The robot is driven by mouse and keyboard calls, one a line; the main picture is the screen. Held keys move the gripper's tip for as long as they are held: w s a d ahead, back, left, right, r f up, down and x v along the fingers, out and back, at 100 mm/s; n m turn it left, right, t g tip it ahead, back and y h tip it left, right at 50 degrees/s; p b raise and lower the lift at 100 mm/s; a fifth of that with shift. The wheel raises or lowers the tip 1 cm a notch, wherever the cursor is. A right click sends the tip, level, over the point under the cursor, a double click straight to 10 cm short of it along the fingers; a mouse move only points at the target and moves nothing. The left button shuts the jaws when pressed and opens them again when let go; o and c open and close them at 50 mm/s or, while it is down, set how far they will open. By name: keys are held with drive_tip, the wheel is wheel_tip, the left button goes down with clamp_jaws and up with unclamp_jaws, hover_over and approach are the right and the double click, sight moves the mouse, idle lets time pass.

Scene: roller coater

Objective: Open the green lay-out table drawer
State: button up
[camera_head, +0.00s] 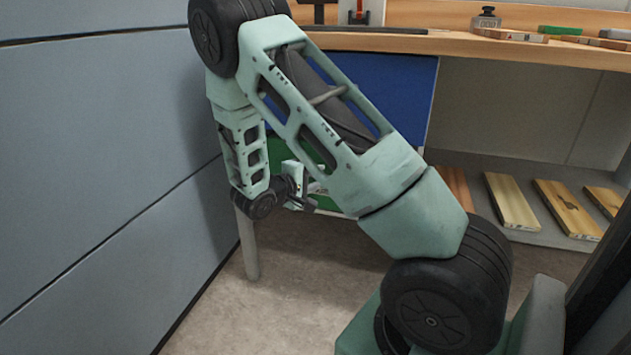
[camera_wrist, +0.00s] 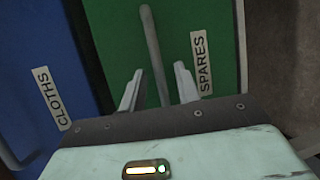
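The green drawer (camera_wrist: 210,20) fills the middle of the wrist view. It carries a SPARES label and a grey bar handle (camera_wrist: 149,35). In the head view the green drawer (camera_head: 284,150) is mostly hidden behind my arm, below a blue drawer. My gripper (camera_wrist: 159,70) is open, its two pale fingers apart. In the wrist view the handle runs between the fingers, with a gap on each side; I see no contact. I cannot tell how deep the fingers reach around it. The drawer looks closed.
The blue drawer (camera_head: 400,88), labelled CLOTHS in the wrist view, adjoins the green one. A grey panel wall (camera_head: 90,150) stands close on the left. A low shelf with boards (camera_head: 512,200) is at right. Floor (camera_head: 310,260) before the table is clear.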

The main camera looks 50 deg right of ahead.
drive_tip(key=shift+d, duration=0.1)
clamp_jaws()
drive_tip(key=s+a+p, duration=0.2)
drive_tip(key=s+a, duration=0.3)
drive_tip(key=a, duration=0.8)
drive_tip(key=s+a+p, duration=0.2)
drive_tip(key=s+a, duration=0.4)
drive_tip(key=a, duration=0.7)
drive_tip(key=shift+a, duration=0.4)
unclamp_jaws()
